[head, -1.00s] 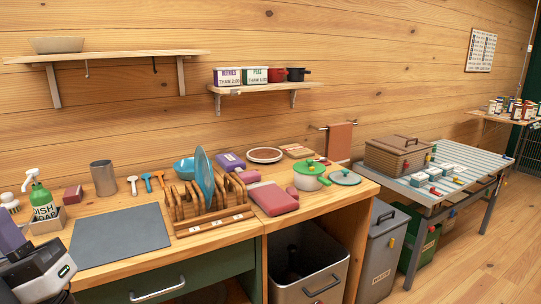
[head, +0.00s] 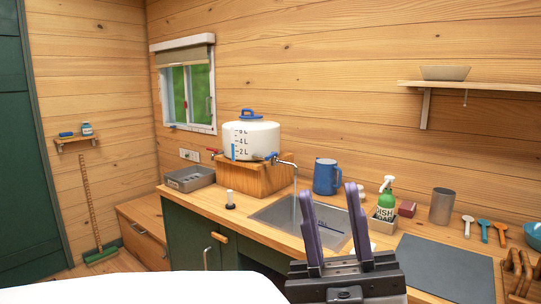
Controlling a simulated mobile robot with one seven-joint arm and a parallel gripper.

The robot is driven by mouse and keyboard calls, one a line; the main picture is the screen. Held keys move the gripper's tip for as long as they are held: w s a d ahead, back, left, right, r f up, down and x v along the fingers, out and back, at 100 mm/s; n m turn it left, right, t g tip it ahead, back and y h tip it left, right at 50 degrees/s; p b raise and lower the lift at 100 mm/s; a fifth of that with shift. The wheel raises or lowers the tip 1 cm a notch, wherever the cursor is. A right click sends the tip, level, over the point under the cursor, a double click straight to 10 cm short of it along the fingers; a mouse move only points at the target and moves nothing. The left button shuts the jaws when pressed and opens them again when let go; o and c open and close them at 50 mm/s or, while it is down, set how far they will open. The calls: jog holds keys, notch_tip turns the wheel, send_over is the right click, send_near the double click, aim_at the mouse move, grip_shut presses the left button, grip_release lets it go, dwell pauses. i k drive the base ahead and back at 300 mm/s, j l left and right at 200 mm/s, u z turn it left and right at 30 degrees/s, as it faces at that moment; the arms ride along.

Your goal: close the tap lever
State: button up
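A white water container (head: 250,142) with a blue lid and litre marks stands on a wooden box on the counter. A metal tap spout (head: 287,163) with a blue lever (head: 272,157) comes out of its right side. A thin water stream (head: 295,190) falls from the spout into the metal sink (head: 272,216). A second, red lever (head: 213,151) shows at the container's left. My gripper (head: 328,188) is open and empty, its two purple fingers pointing up in front of the sink, apart from the tap. The fingers hide part of the sink.
A blue jug (head: 326,177) stands right of the tap behind the sink. A soap bottle (head: 386,194) stands in a caddy farther right.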

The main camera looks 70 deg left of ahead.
aim_at(273, 154)
jog(key=u, duration=2.05)
jog(key=i+j+z, duration=0.2)
jog(key=i+j, duration=0.15)
jog(key=i+j+z, duration=0.2)
jog(key=i+j, duration=0.15)
jog(key=j, duration=0.3)
